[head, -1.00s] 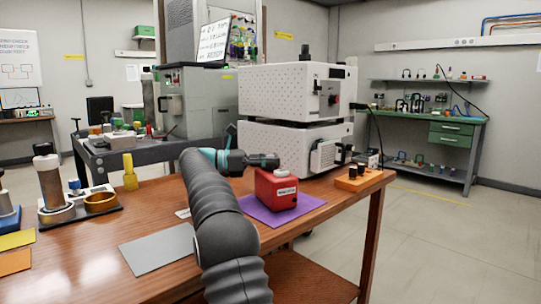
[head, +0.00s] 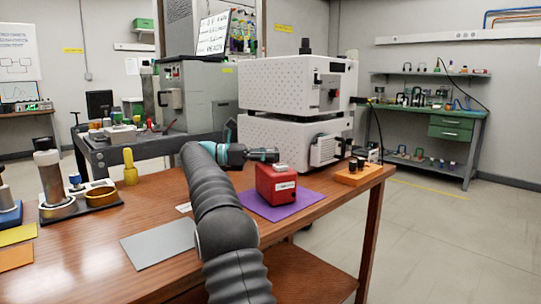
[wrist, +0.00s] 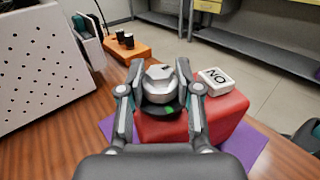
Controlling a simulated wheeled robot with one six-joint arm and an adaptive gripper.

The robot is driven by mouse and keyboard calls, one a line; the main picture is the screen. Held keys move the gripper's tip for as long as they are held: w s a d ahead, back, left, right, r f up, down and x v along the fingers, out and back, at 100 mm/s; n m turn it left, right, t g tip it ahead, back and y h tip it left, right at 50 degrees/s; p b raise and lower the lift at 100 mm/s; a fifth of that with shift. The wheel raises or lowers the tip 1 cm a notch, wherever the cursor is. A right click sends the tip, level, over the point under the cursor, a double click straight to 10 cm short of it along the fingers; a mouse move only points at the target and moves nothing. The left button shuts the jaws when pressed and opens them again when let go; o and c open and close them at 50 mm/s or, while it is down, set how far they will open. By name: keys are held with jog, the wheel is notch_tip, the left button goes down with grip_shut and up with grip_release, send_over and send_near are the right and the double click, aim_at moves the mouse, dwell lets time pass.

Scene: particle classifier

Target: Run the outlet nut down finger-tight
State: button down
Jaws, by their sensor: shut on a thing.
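A red box (head: 275,186) stands on a purple mat (head: 300,202) near the right end of the wooden table. The box shows large in the wrist view (wrist: 222,118), with a white lettered block (wrist: 216,81) on top. My gripper (head: 277,155) is at the upper rear of the box in the head view. In the wrist view my gripper (wrist: 160,92) has its two fingers on either side of a silver faceted nut (wrist: 158,76), shut on it. A dark round part with a green mark lies just below the nut. The nut's threads and seating are hidden.
A white perforated machine (head: 290,145) stands close behind the box. An orange block with black knobs (head: 357,175) is to the right, near the table edge. A grey sheet (head: 160,245) lies left of my arm.

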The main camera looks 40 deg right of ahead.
jog(key=shift+r, duration=0.1)
dwell(0.4)
jog(key=c, duration=0.8)
grip_release()
jog(key=shift+o, duration=0.2)
jog(key=shift+n+t+b, duration=0.3)
jog(key=shift+t+b, duration=0.1)
jog(key=shift+b, duration=0.05)
